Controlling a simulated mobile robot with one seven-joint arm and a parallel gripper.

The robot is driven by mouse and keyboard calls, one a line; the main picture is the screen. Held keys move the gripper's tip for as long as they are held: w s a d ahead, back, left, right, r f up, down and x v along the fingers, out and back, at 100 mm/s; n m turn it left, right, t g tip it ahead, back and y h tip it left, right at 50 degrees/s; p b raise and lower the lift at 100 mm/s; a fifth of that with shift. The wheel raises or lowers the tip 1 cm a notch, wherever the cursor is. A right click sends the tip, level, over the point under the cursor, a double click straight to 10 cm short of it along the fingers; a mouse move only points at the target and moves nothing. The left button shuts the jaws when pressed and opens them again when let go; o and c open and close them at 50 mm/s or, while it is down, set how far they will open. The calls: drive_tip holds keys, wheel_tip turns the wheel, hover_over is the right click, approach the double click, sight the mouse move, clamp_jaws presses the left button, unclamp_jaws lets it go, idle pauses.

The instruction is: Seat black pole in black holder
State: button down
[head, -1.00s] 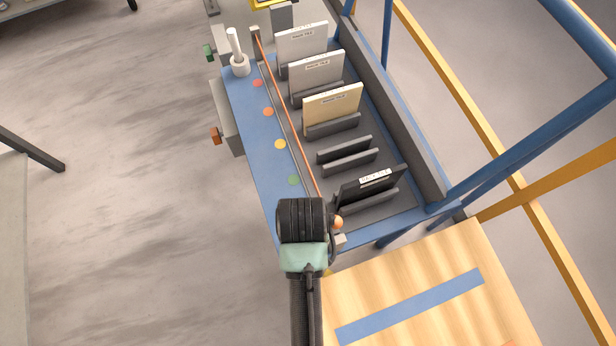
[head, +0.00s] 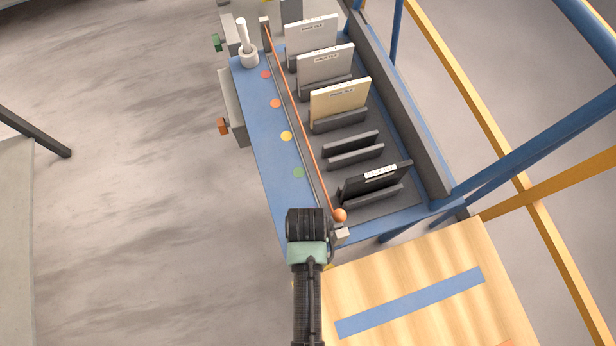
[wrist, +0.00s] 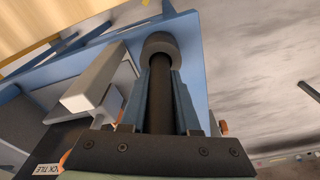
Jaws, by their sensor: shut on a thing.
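My gripper (wrist: 160,80) is shut on the black pole (wrist: 160,98), which lies between its two blue-grey fingers in the wrist view. The pole's far end meets a dark grey round holder (wrist: 161,42) on the blue bench. The pole looks in line with the holder, but I cannot tell how deep its end sits. In the head view my arm's dark wrist covers the pole, the holder and the fingertips at the bench's near end.
The blue bench (head: 262,130) carries tiles in dark racks and an orange rod (head: 298,115) with a ball end beside my wrist. A white pole stands in a white holder (head: 249,59) at the far end. A wooden table (head: 420,270) is at the near right.

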drive_tip(key=c, duration=0.6)
unclamp_jaws()
drive_tip(key=shift+f, duration=0.1)
drive_tip(key=shift+c, duration=0.2)
